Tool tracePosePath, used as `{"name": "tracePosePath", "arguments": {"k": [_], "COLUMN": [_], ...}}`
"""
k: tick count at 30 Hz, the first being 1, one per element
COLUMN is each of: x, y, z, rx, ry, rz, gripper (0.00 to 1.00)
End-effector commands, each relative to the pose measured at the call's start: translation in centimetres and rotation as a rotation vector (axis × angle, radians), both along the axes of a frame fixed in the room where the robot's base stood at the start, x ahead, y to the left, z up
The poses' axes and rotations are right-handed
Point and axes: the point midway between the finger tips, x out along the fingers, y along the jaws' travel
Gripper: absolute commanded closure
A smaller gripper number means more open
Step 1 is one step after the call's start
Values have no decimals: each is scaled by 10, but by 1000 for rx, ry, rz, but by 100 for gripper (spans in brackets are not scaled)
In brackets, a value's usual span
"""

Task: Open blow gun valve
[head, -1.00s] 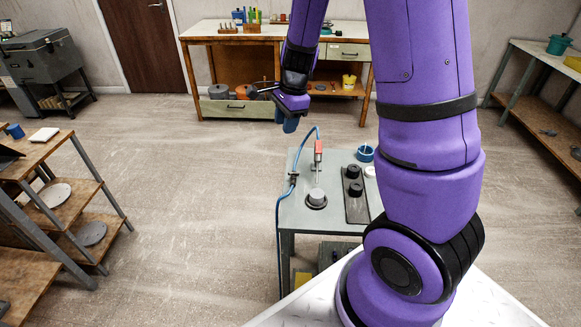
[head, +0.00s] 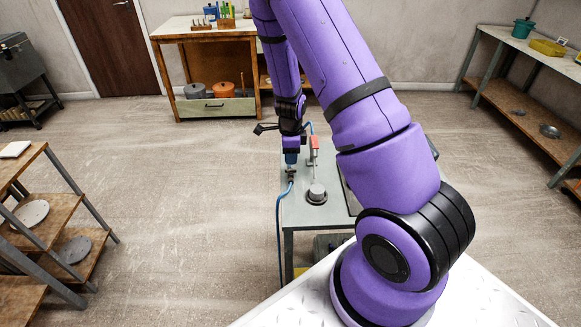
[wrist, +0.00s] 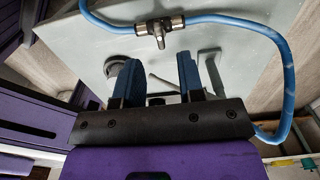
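In the head view the valve (head: 291,177) sits at the left edge of the grey cart top. My gripper (wrist: 157,70) is open and empty, its two blue fingers apart, with the handle beyond their tips and roughly between them. In the head view my gripper (head: 291,158) points down just above the valve. The red-topped blow gun (head: 314,145) stands to its right.
The grey cart (head: 300,210) carries a round grey piece (head: 317,192) near the gripper. The hose loops beside my gripper and hangs down the cart's left side. My arm hides the cart's right part. The floor left of the cart is clear.

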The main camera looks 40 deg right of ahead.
Motion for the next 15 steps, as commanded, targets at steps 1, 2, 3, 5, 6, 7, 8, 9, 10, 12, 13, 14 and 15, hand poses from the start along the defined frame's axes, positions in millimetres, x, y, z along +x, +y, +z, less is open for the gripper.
{"name": "tracePosePath", "arguments": {"k": [1, 2, 3, 5, 6, 7, 8, 9, 10, 12, 13, 14, 15], "x": [-1, -1, -1, -1, -1, -1, -1, -1, 0, 0, 0, 0, 0], "y": [-1, -1, -1, 0, 0, -1, -1, 0, 0, 0, 0, 0, 0], "z": [-10, -15, -22, -31, -36, -40, -43, -46, -48, -53, -54, -55, -56], "rx": [1, 1, 1, 2, 2, 1, 0, 1, 1, 1, 1, 0, 0], "ry": [3, 3, 3, 2, 2, 3, 2, 2, 2, 1, 1, 0, 0], "rz": [-3, -2, -2, -2, -2, -1, -1, 0, 0, 0, 0, 0, 0], "gripper": [64, 64, 64, 64, 64, 64, 64, 64, 64, 64, 64, 64, 64]}}
